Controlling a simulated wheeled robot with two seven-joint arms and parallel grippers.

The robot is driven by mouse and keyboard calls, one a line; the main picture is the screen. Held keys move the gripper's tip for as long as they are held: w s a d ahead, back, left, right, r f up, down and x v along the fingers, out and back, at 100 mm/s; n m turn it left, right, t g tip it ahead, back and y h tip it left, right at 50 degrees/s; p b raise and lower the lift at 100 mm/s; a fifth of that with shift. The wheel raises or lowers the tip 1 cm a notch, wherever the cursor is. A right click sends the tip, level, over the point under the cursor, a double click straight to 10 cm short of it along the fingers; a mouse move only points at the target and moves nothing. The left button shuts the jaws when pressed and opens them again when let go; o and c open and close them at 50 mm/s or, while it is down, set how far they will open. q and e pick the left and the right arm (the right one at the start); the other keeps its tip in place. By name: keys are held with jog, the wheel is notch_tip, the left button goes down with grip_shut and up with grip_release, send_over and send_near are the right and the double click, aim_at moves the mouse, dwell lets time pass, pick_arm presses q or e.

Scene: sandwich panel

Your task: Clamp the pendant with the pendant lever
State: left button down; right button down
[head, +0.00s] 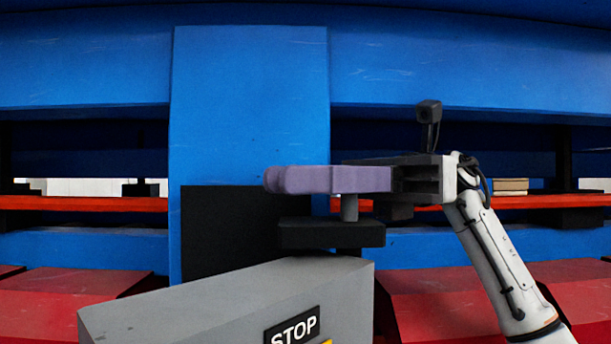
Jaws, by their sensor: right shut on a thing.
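A purple bar-shaped lever (325,180) lies level in the middle of the head view. A short grey post (349,207) under it leads down to a dark block (330,235). My right gripper (398,181) comes in from the right and is shut on the right end of the purple lever. Its fingertips are hard to make out against the lever. A grey box (230,295) with a STOP label stands just below the dark block; I cannot tell which part is the pendant. My left gripper is not in view.
A tall blue column (250,100) with a black panel (225,235) stands behind the lever. Blue beams and an orange rail (85,204) run across the back. Red sloped blocks (70,305) lie low on both sides. Open space shows left of the lever.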

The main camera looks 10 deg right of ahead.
jog(key=c, duration=1.7)
grip_release()
